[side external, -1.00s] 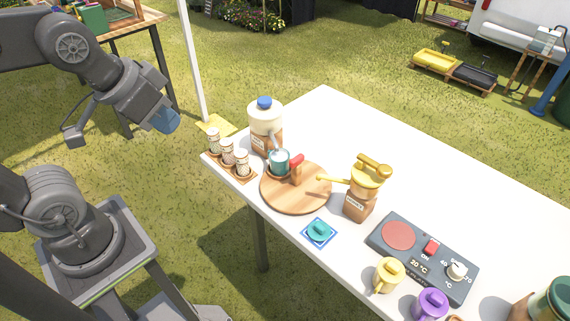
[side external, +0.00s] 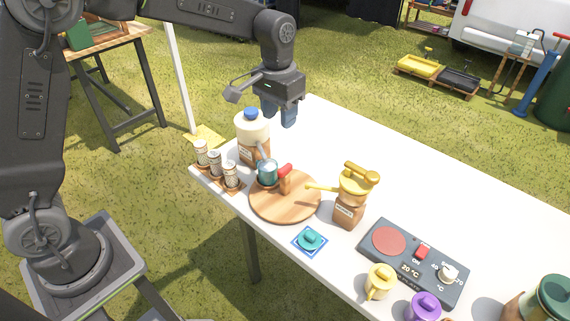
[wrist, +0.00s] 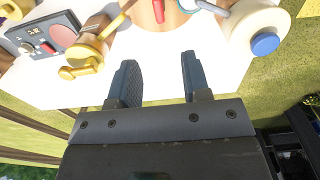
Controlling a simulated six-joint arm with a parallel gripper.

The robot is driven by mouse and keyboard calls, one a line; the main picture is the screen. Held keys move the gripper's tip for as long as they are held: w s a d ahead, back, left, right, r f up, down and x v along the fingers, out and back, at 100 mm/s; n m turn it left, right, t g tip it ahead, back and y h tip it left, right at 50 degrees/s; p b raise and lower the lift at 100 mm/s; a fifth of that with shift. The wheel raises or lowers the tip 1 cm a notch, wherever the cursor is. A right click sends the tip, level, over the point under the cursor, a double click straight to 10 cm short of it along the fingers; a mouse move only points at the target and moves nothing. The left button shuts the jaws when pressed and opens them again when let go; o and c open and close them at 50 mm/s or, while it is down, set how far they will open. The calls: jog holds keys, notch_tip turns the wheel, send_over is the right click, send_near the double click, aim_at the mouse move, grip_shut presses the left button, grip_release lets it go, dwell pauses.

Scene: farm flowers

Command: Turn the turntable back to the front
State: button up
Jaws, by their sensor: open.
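The turntable is a round wooden disc (side external: 287,207) on the white table. A teal pot (side external: 267,172) and an upright wooden handle with a red top (side external: 285,178) stand at its far left side. Part of the turntable shows at the top of the wrist view (wrist: 158,22), with the red top on it. My gripper (side external: 279,114) is open and empty, pointing down above the table's far edge, behind the turntable and apart from it. Its two fingers (wrist: 158,80) show spread in the wrist view.
A blue-capped jug (side external: 252,135) stands behind the turntable, and a rack of shakers (side external: 214,168) is left of it. A yellow-topped grinder (side external: 352,195) reaches its arm toward the disc. A teal lid on a blue coaster (side external: 310,240) lies in front. A hot plate (side external: 415,262) is right.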

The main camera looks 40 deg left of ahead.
aim_at(285, 167)
jog(key=f, duration=0.5)
jog(key=w+f, duration=0.1)
jog(key=f, duration=0.9)
jog(key=shift+w+d+f, duration=0.15)
jog(key=shift+d+f, duration=0.05)
jog(key=shift+f, duration=0.05)
grip_shut()
